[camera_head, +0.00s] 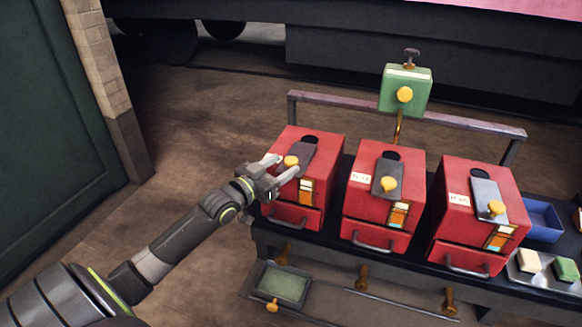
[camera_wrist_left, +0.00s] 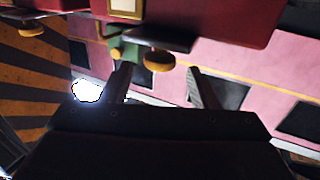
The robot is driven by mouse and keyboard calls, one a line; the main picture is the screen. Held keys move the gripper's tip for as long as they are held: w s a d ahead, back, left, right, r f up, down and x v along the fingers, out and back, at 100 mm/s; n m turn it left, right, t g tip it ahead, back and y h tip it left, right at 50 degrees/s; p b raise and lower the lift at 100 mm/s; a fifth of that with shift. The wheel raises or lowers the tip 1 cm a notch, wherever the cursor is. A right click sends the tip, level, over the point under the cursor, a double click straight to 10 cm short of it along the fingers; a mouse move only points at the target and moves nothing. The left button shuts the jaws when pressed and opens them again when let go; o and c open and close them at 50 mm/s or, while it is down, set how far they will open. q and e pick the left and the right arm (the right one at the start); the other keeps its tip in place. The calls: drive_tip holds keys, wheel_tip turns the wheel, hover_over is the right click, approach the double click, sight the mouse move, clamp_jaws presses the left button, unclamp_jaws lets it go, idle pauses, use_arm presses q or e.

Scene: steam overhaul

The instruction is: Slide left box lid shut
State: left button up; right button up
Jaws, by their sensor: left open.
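The left red box (camera_head: 328,158) stands at the left end of the dark bench. Its dark grey sliding lid (camera_head: 302,153) lies on the sloped top, with a yellow knob (camera_head: 291,161) near its lower end. A dark round opening (camera_head: 311,139) shows at the lid's upper end. My left gripper (camera_head: 282,166) is open, with its fingers close to the knob. In the left wrist view the knob (camera_wrist_left: 158,61) appears just past and between the open fingertips (camera_wrist_left: 160,80); I cannot tell whether they touch it. My right gripper is not in view.
A middle red box (camera_head: 413,165) and a right red box (camera_head: 512,185) stand alongside, with similar lids and knobs. A rail (camera_head: 465,124) runs behind, with a green box (camera_head: 420,92) above it. A blue tray (camera_head: 542,220) is at right. A green tray (camera_head: 282,287) sits low in front.

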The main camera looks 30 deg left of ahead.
sight(286, 163)
use_arm(q)
drive_tip(key=w, duration=0.3)
drive_tip(key=shift+w+d+b, duration=0.15)
drive_tip(key=shift+d+b, duration=0.1)
drive_tip(key=shift+b, duration=0.1)
drive_tip(key=shift+w, duration=0.35)
drive_tip(key=shift+d, duration=0.1)
drive_tip(key=c, duration=0.9)
clamp_jaws()
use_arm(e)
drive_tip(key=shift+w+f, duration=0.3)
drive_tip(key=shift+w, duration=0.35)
